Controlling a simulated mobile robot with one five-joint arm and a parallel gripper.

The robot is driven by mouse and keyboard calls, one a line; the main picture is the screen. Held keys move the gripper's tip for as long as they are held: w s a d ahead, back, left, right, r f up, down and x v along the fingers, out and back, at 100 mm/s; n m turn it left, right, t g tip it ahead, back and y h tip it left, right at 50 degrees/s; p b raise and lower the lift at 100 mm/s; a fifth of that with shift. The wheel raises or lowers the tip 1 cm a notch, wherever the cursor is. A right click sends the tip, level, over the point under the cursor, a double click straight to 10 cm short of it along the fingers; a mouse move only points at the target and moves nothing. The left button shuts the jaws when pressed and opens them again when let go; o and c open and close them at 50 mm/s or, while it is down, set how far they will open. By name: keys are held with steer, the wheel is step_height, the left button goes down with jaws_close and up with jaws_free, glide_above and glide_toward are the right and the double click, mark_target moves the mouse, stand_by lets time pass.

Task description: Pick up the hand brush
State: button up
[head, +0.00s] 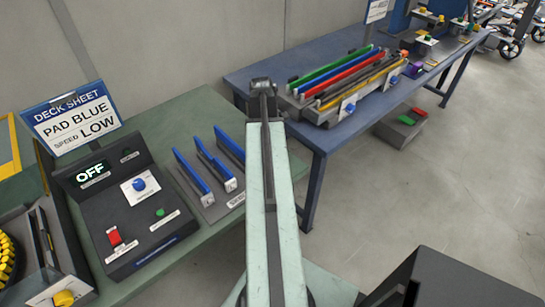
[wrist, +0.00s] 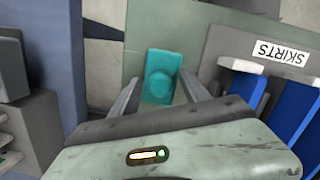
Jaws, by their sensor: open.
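A teal block-like object with a rounded raised part (wrist: 160,66) lies on the green table top in the wrist view. It may be the hand brush, but no bristles show and I cannot tell for sure. My gripper (wrist: 160,78) is open, one finger on each side of its near part in the picture. I see no contact, and the height between fingers and object is unclear. In the head view my gripper (head: 262,84) is the dark end of my pale arm, which hides the spot below it. No hand brush is recognisable in the head view.
The green table (head: 203,112) holds a rack of blue skirts (head: 197,171), labelled SKIRTS (wrist: 275,50) in the wrist view, and a control box (head: 125,200) reading OFF. A blue table (head: 240,78) with coloured strips (head: 345,70) stands at right.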

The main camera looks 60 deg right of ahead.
jaws_close()
steer(key=shift+r, duration=0.15)
step_height(320, 180, up, 10)
steer(key=p, duration=1)
